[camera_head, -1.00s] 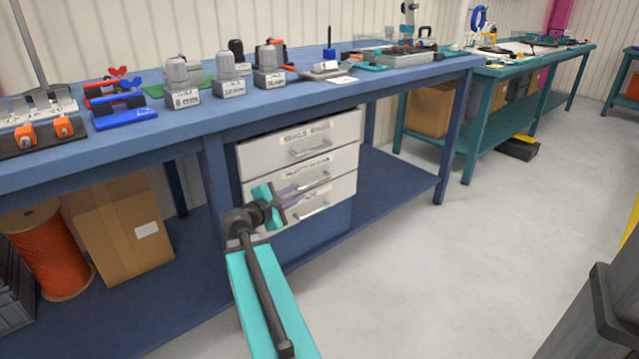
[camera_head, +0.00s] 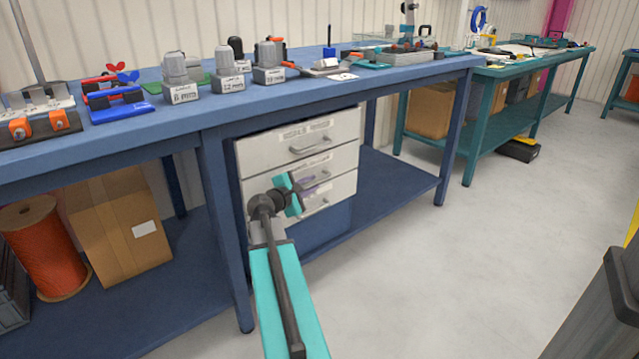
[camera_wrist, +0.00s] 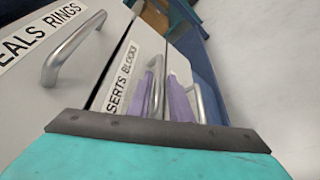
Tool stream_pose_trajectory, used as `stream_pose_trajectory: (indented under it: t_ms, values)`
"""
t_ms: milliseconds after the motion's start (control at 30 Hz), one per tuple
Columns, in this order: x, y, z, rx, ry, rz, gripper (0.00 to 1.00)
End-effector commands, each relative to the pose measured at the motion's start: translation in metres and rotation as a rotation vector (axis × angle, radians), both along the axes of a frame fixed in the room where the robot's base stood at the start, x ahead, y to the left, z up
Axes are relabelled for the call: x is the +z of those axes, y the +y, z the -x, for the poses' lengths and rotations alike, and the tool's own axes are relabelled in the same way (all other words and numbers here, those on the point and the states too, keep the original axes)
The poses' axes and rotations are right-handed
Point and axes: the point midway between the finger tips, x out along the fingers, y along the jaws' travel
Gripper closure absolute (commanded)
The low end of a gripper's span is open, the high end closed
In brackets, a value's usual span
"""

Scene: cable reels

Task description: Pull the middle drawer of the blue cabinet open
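The cabinet has three pale drawer fronts, with a blue base (camera_head: 325,232) below, under the blue bench. The middle drawer (camera_head: 345,162) looks closed, flush with the top drawer (camera_head: 262,151) and the bottom drawer (camera_head: 335,203). Its label, partly readable as "…SERTS BLOCKS", shows in the wrist view (camera_wrist: 125,75). My gripper (camera_head: 309,183) is at the middle drawer's front. In the wrist view its two purple fingers (camera_wrist: 168,92) lie on either side of the middle handle (camera_wrist: 157,88), with a small gap between them. I cannot tell whether they touch it.
The bench top (camera_head: 385,84) overhangs the cabinet, with a bench leg (camera_head: 222,215) to its left. A cardboard box (camera_head: 120,230) and an orange cable reel (camera_head: 45,245) stand on the lower shelf.

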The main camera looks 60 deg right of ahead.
Motion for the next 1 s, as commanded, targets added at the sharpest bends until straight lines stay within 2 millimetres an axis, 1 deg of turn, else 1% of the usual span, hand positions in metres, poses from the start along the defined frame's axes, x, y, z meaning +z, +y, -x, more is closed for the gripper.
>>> stream_pose_trajectory:
  t_ms: [33, 100, 333, 500, 800, 833, 900, 933, 1000]
  values:
    - [-0.003, -0.008, -0.001, 0.0, -0.001, 0.0, 0.81]
    - [-0.005, -0.016, -0.001, 0.0, -0.001, 0.0, 0.81]
    - [-0.009, -0.035, -0.001, 0.001, -0.001, -0.001, 0.81]
    - [-0.009, -0.041, -0.001, 0.001, -0.001, -0.001, 0.81]
    - [-0.009, -0.042, 0.0, 0.001, -0.001, -0.001, 0.81]
    - [-0.009, -0.042, 0.0, 0.001, -0.001, -0.001, 0.85]
    - [-0.009, -0.042, 0.0, 0.001, -0.001, -0.001, 0.97]
    - [-0.009, -0.042, 0.0, 0.001, -0.001, -0.001, 1.0]
    - [-0.01, -0.042, 0.0, 0.0, -0.001, -0.001, 1.0]
